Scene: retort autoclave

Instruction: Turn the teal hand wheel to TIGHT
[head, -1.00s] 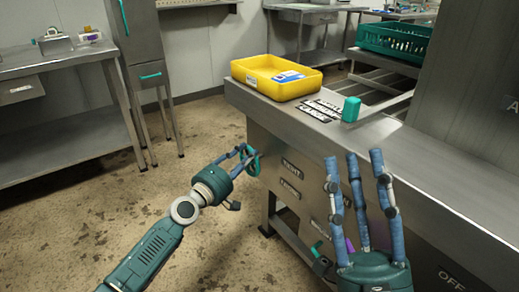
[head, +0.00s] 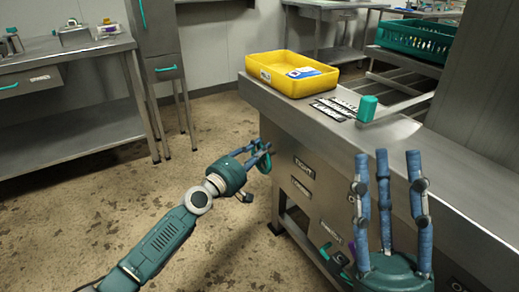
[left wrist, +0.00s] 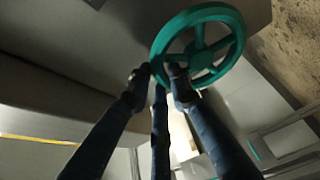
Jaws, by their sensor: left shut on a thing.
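The teal hand wheel (head: 266,162) sits on the front of the steel machine, left of a label reading TIGHT (head: 304,168). A second label (head: 300,188) is below it, too small to read surely. In the left wrist view the spoked wheel (left wrist: 237,28) is seen close. My left gripper (head: 262,153) is shut on the wheel's rim; its dark fingertips (left wrist: 160,78) meet the rim's lower left in the wrist view. The fingers partly hide the wheel in the head view. I see no clear pointer on it. My right gripper (head: 385,168) is open and empty, fingers upright and spread.
A yellow tray (head: 276,84) and a teal block (head: 367,109) stand on the machine's steel top (head: 400,133). A green crate (head: 410,48) is at the back right. A steel table (head: 70,60) stands at left. The floor between is clear.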

